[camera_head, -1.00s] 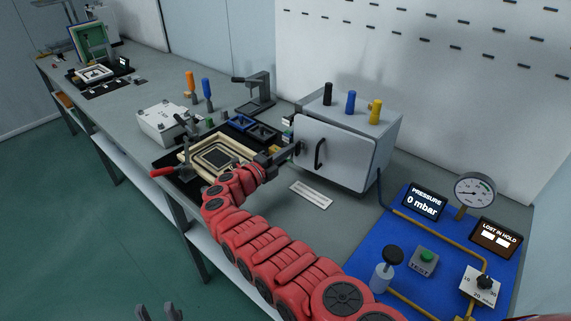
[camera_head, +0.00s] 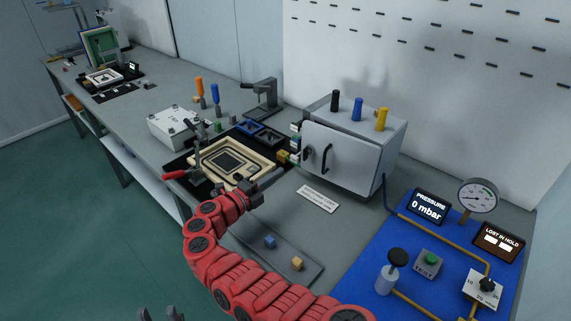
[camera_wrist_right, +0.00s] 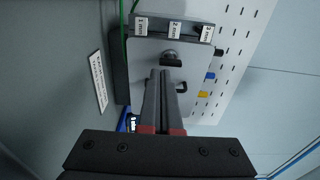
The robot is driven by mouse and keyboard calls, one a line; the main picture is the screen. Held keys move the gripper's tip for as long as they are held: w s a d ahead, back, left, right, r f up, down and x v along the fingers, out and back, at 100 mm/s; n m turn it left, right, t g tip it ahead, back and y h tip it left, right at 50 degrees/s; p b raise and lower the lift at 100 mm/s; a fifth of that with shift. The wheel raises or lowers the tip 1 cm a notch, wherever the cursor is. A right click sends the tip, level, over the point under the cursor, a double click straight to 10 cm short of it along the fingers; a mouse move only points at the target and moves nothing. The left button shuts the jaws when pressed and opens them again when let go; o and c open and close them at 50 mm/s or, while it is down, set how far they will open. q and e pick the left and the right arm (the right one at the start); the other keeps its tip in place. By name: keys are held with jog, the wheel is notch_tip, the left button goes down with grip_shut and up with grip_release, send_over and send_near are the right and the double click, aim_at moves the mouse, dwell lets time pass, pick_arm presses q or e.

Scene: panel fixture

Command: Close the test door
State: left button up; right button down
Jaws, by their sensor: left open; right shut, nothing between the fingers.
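The test door (camera_head: 346,165) is the pale front panel of a grey box (camera_head: 388,150) at the back right of the bench. It carries a black bar handle (camera_head: 327,158) and a dark round knob (camera_head: 308,153). It looks close against the box; I cannot tell whether a small gap remains. In the right wrist view the door face (camera_wrist_right: 148,75), the knob (camera_wrist_right: 171,58) and part of the handle (camera_wrist_right: 182,87) show beyond my fingers. My right gripper (camera_head: 280,176) is shut, empty, and apart from the door, to its lower left. My left gripper (camera_head: 160,314) is open at the bottom edge.
A tan frame fixture (camera_head: 262,164) with a red-handled clamp (camera_head: 176,175) lies left of my right gripper. A grey tray (camera_head: 314,271) with small blocks and a white label plate (camera_head: 318,198) lie in front. A blue pressure panel (camera_head: 363,257) stands right.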

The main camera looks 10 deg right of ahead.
jog(key=w+d+m+t+y+p, duration=0.1)
jog(key=w+d+m+p, duration=0.3)
jog(key=m, duration=1.2)
jog(key=shift+w+d+f+t+y, duration=0.3)
jog(key=shift+w+d+t, duration=0.2)
jog(key=shift+w+d, duration=1.2)
